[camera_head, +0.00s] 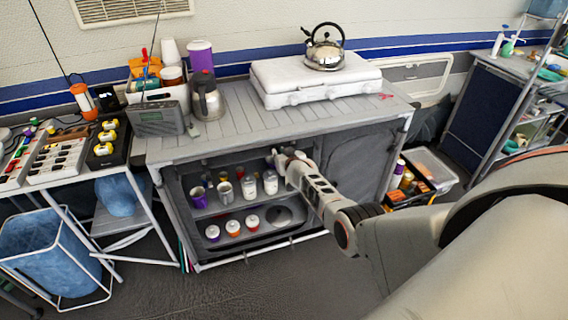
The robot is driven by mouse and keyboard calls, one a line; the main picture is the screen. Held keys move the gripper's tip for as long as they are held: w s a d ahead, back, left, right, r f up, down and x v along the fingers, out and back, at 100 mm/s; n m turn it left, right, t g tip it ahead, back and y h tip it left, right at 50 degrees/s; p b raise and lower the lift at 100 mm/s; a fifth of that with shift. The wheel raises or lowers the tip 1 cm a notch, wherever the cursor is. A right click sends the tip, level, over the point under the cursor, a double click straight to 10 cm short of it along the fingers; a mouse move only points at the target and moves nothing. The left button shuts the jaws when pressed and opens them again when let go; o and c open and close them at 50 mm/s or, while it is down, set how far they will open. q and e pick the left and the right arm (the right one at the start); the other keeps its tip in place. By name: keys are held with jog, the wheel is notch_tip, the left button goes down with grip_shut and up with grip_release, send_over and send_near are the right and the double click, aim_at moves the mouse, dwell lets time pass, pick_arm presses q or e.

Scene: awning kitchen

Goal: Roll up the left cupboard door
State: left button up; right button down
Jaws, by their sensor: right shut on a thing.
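The left cupboard (172,190) under the counter stands open at the front, with its shelves and cups showing. My right arm reaches in from the right. My right gripper (278,160) is at the top of this opening, toward its right side, just below the counter edge. It is shut, apparently on the left cupboard door at its upper edge; the fingers are small and the door cloth there is hard to make out. The right cupboard door (358,165) is grey cloth and hangs closed. My left gripper is not in view.
Cups and jars (222,190) stand on the shelves close below my right gripper. A white stove (300,85) with a kettle (325,48) sits on the counter (225,145). A radio (158,118) is at its left end. The floor (240,295) in front is clear.

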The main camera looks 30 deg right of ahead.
jog(key=shift+r, duration=0.1)
dwell(0.4)
jog(key=c, duration=2.2)
grip_release()
jog(key=shift+r, duration=0.1)
jog(key=shift+o, duration=1.2)
jog(key=shift+r, duration=0.1)
jog(key=shift+s+a, duration=0.1)
jog(key=shift+s+a+r, duration=0.1)
jog(key=shift+s+a, duration=0.05)
jog(key=shift+s, duration=0.2)
jog(key=v, duration=1.1)
